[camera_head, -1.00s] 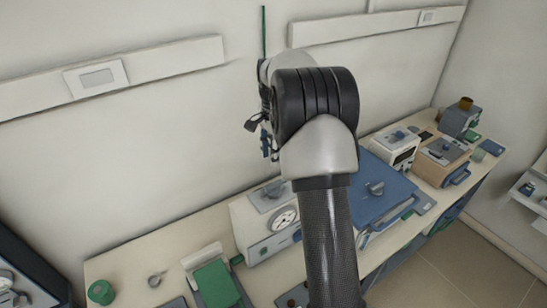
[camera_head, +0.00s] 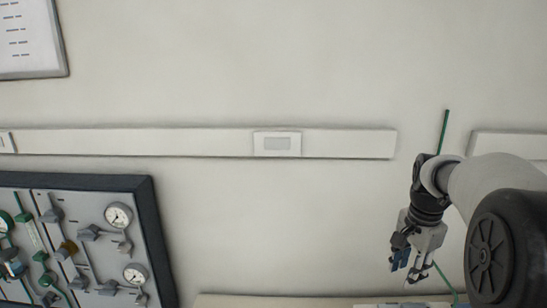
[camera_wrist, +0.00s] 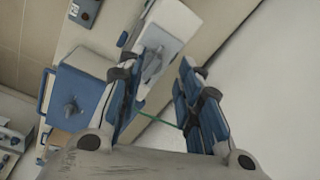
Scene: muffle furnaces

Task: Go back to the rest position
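My gripper (camera_head: 408,270) hangs fingers-down in front of the pale wall at the right of the head view. In the wrist view my gripper (camera_wrist: 158,78) has its two blue-padded fingers apart, with nothing held between them. A thin green line (camera_head: 444,130) shows above and below the gripper in the head view. It also crosses the gap between the fingers in the wrist view (camera_wrist: 160,119). No rest position is marked in the frames.
A dark-framed panel with gauges (camera_head: 118,215) is at the left, and a wall rail (camera_head: 200,143) runs above it. The bench edge (camera_head: 300,300) shows at the bottom. In the wrist view, a blue box (camera_wrist: 80,88) and a pale device (camera_wrist: 175,22) lie beyond the fingers.

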